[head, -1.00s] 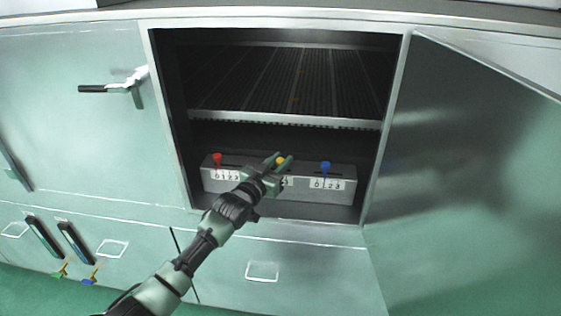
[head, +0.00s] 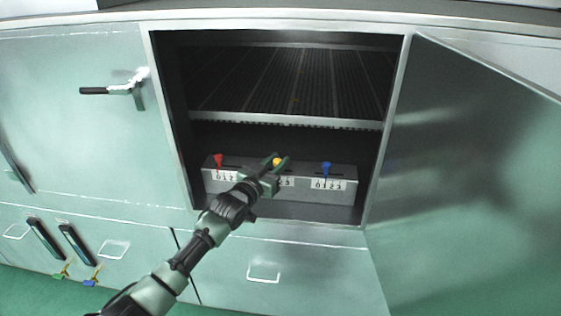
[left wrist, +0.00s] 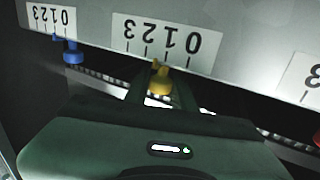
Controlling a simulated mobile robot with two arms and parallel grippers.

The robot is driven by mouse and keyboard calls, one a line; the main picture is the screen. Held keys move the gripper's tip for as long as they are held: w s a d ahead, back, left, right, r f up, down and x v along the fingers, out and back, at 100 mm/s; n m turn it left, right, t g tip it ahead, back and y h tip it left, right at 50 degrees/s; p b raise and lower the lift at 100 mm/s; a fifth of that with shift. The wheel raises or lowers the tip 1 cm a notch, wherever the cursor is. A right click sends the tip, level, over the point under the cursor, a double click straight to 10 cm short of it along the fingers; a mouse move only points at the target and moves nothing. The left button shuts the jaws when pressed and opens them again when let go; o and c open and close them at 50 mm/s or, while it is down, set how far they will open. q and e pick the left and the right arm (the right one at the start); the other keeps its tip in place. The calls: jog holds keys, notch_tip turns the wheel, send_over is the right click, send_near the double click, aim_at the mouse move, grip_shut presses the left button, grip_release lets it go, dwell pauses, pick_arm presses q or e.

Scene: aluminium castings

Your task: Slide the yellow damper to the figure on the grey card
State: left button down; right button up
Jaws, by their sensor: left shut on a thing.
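The yellow damper (head: 277,161) is the middle knob on a grey box (head: 345,171) in the open compartment. My left gripper (head: 276,162) reaches it from the front and is shut on it. In the left wrist view the yellow damper (left wrist: 160,80) stands between the fingers. Its white scale (left wrist: 166,40) appears upside down there, with 3 at left and 0 at right. The knob lies near the middle figures, around 2 and 1; I cannot tell exactly which. I see no grey card in either view. My right gripper is not in view.
A red knob (head: 218,160) and a blue knob (head: 326,168) stand on either side, each with a 0-to-3 scale. A ribbed shelf (head: 290,80) is above. The open door (head: 470,180) is at right; a lever handle (head: 110,89) is at left.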

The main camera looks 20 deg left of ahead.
pick_arm(q)
jog(key=shift+s+a, duration=0.2)
jog(key=shift+a, duration=0.5)
jog(key=c, duration=1.2)
grip_release()
jog(key=shift+d, duration=0.2)
jog(key=shift+w+d, duration=0.1)
jog(key=shift+d, duration=0.05)
jog(key=shift+s+a, duration=0.2)
jog(key=shift+s, duration=0.25)
jog(key=s+a, duration=0.1)
jog(key=s, duration=0.6)
jog(key=shift+b, duration=0.4)
